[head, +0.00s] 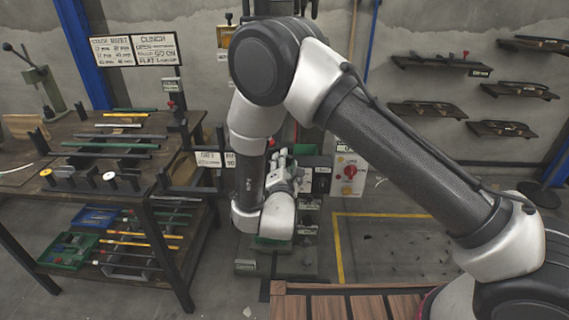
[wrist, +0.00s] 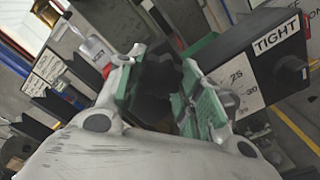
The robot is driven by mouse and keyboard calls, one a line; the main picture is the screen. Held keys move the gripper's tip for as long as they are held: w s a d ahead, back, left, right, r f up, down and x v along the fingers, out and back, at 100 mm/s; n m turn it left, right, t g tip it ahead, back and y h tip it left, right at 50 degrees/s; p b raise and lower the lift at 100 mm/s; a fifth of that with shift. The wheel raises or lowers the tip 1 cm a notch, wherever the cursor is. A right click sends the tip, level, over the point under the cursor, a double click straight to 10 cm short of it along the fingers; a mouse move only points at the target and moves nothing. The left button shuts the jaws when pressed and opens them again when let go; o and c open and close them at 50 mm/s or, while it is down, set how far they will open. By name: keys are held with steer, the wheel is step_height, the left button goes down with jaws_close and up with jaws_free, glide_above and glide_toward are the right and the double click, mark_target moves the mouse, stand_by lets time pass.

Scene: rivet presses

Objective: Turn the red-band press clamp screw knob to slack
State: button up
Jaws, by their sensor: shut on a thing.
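My gripper (wrist: 163,88) has green pads and is shut around a dark, lobed knob (wrist: 157,78) in the wrist view. I take this to be the clamp screw knob. Beside it on the right is a dark box with a white TIGHT label (wrist: 276,37) and a dial plate (wrist: 241,82) with numbers. In the head view my gripper (head: 284,172) is at the press behind my forearm, and the held knob cannot be made out. I cannot clearly see a red band on the press.
A panel with a red rotary switch (head: 350,172) stands just right of the press. A workbench (head: 75,180) with rods and spools is at the left. Wall shelves (head: 437,63) are at the right. Floor marked by yellow tape (head: 380,215) is open at the right.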

steer(key=o, duration=1)
steer(key=shift+o, duration=0.2)
steer(key=s, duration=0.7)
steer(key=shift+s, duration=0.3)
steer(key=shift+a, duration=0.15)
